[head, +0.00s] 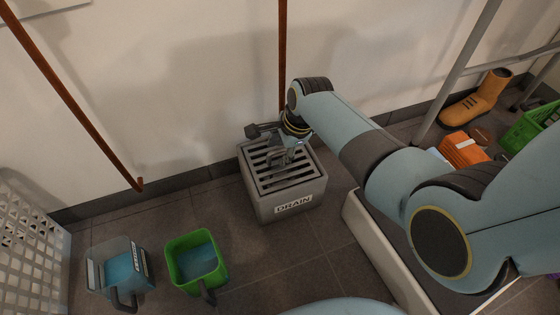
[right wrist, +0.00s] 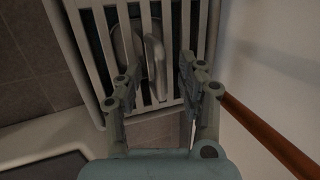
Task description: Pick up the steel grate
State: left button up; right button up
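The steel grate (head: 266,180) is a slotted plate lying on top of a grey box labelled "DRAIN" (head: 270,207), which stands on the floor near the wall. My right gripper (head: 287,158) is above the grate, pointing down at it. In the right wrist view the fingers (right wrist: 158,68) are apart over the grate's light bars (right wrist: 98,45). A rounded handle-like loop (right wrist: 126,48) shows on the bars, close to the fingers. I cannot tell whether the fingers touch it. My left gripper is not in view.
A blue bin (head: 120,268) and a green bucket (head: 193,258) stand front left, beside a white slatted basket (head: 30,245). A rusty pipe (head: 282,60) runs down behind the drain. A yellow boot (head: 478,100) and green crate (head: 525,132) are at right.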

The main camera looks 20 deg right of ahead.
grip_shut()
jog(key=shift+r, duration=0.1)
dwell(0.8)
